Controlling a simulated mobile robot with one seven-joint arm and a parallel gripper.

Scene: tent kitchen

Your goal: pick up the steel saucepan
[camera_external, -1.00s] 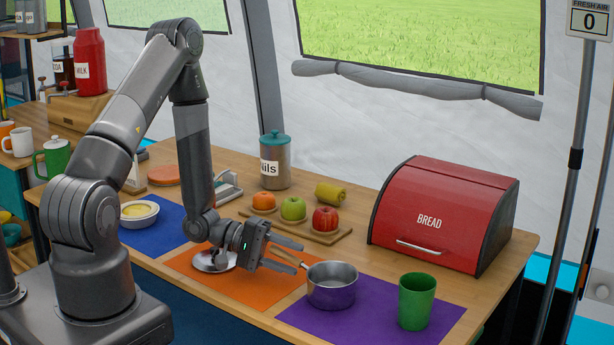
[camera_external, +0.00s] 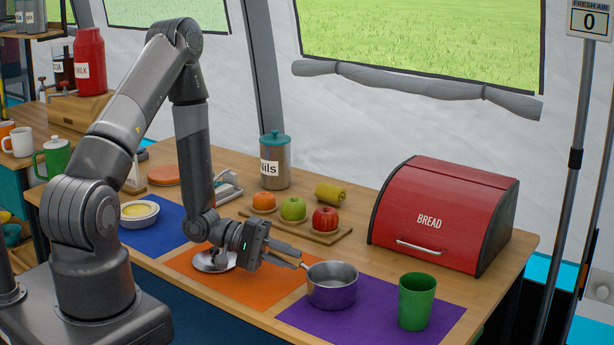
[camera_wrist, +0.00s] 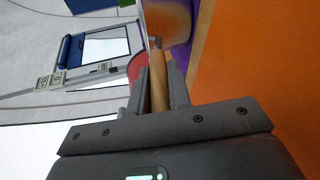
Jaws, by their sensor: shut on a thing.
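Part of the pan body (camera_wrist: 170,18) shows at the top of the wrist view. The pan appears to rest on the mat; I cannot tell of any gap under it.
A green cup (camera_external: 416,301) stands close right of the pan. A red bread box (camera_external: 443,215) is behind it. A board with an orange, a green and a red fruit (camera_external: 325,219) lies behind my gripper.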

